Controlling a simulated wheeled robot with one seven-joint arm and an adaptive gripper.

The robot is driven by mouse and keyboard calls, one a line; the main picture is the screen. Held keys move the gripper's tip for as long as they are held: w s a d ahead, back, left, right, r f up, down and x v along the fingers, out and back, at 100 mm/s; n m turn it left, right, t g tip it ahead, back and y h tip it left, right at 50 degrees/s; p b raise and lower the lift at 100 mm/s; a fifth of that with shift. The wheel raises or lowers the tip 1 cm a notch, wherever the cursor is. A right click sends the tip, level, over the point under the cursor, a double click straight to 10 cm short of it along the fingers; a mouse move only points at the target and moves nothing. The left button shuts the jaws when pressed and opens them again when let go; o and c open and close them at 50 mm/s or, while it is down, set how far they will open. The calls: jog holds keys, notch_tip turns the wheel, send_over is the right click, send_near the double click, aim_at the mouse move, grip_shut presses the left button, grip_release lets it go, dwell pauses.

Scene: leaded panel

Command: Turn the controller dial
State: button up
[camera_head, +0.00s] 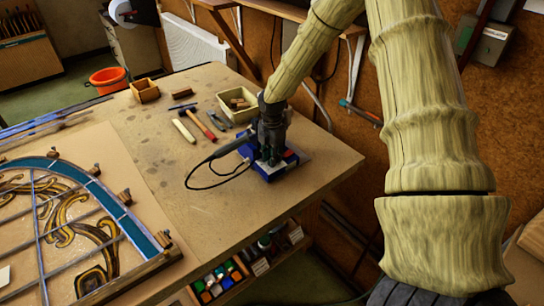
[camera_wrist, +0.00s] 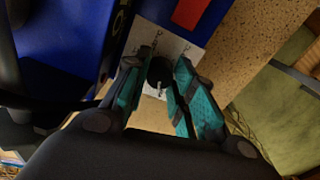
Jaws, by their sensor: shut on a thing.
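The controller is a blue box (camera_head: 267,172) near the right end of the workbench, and its blue casing (camera_wrist: 65,45) fills the upper left of the wrist view. Its dial is a round black knob (camera_wrist: 159,72) with a pale mark, on a white printed face (camera_wrist: 185,47). My gripper (camera_wrist: 161,82) has teal-padded fingers on either side of the dial and is shut on it. In the head view my gripper (camera_head: 270,148) comes down onto the controller from above and hides the dial.
A black cable (camera_head: 200,172) loops on the workbench (camera_head: 190,225) left of the controller. Hand tools (camera_head: 200,124) and a small box (camera_head: 238,104) lie behind it. A leaded glass panel (camera_head: 70,225) covers the left. Bench edge and wall lie close on the right.

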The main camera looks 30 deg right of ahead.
jog(key=m, duration=0.4)
jog(key=shift+m, duration=0.3)
jog(key=m, duration=0.4)
jog(key=shift+m+b, duration=0.3)
jog(key=shift+b, duration=0.1)
jog(key=m, duration=0.3)
jog(key=shift+m, duration=0.3)
jog(key=m, duration=0.4)
jog(key=shift+b, duration=0.35)
jog(key=m, duration=0.4)
jog(key=shift+r, duration=0.1)
jog(key=m, duration=0.4)
jog(key=shift+w+m, duration=0.1)
jog(key=shift+m, duration=0.2)
jog(key=m, duration=0.4)
jog(key=shift+m, duration=2.1)
